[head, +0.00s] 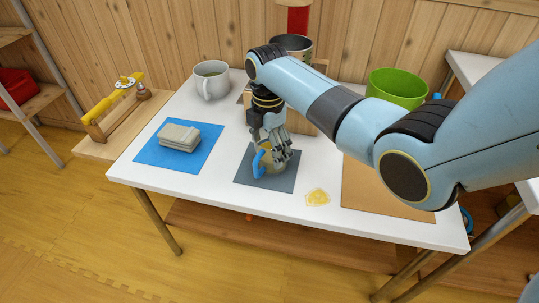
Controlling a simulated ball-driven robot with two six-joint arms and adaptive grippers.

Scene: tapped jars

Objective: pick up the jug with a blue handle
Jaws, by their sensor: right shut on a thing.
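The jug (272,167) stands on a dark grey mat (250,178) near the front edge of the white table. Its blue handle (258,164) faces left. My right gripper (277,152) comes down from above and is shut on the jug, its fingers over the jug's upper part. The fingers hide much of the jug's rim and body. I cannot tell whether the jug is lifted off the mat. My left gripper is not in view.
A blue mat (153,157) with a folded cloth (180,137) lies to the left. A grey mug (211,80), a dark pot (291,43) and a green bowl (398,85) stand behind. A yellow puddle (317,198) and a brown mat (380,193) lie to the right.

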